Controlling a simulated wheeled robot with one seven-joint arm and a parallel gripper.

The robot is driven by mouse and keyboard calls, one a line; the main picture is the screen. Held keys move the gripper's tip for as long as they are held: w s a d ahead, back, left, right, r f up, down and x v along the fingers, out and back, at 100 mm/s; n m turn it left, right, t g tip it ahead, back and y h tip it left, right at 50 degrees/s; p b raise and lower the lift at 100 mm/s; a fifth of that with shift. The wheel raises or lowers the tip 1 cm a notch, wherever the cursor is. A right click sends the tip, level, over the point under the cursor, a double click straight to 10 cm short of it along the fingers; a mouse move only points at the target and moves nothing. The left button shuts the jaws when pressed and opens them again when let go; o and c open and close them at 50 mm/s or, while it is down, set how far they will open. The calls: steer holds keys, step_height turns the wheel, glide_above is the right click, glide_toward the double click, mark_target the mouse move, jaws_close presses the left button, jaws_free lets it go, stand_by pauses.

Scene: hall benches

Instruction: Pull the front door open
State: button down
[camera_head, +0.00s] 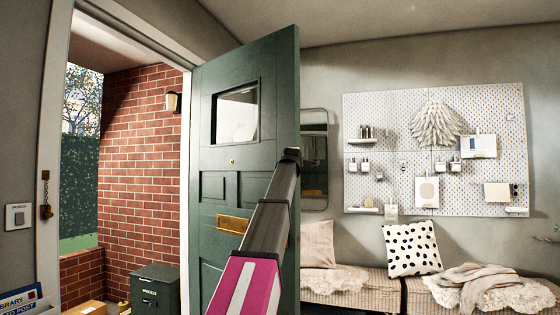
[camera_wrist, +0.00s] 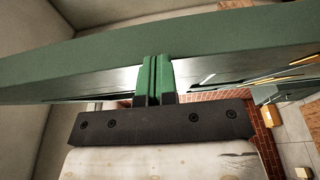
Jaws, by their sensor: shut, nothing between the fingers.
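The green front door (camera_head: 243,195) stands swung open into the room, leaving a wide gap to the brick porch. It has a small window (camera_head: 236,114), a brass letter plate (camera_head: 233,224) and a small brass fitting above it. My arm rises in front of the door near its right edge; my gripper is not visible in the head view. In the wrist view, my gripper (camera_wrist: 155,80) has its green fingers together, with nothing between them. The fingertips are at the green door (camera_wrist: 60,72); whether they touch it I cannot tell.
The doorway opens on a brick wall (camera_head: 142,160) and a dark green box (camera_head: 155,287). A door chain (camera_head: 45,194) hangs on the left frame. At right are a cushioned bench (camera_head: 375,290) and a pegboard (camera_head: 390,115). A mirror (camera_head: 314,160) hangs beside the door.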

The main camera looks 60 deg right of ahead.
steer(key=d, duration=2.7)
steer(key=shift+s, duration=0.15)
steer(key=shift+a, duration=0.1)
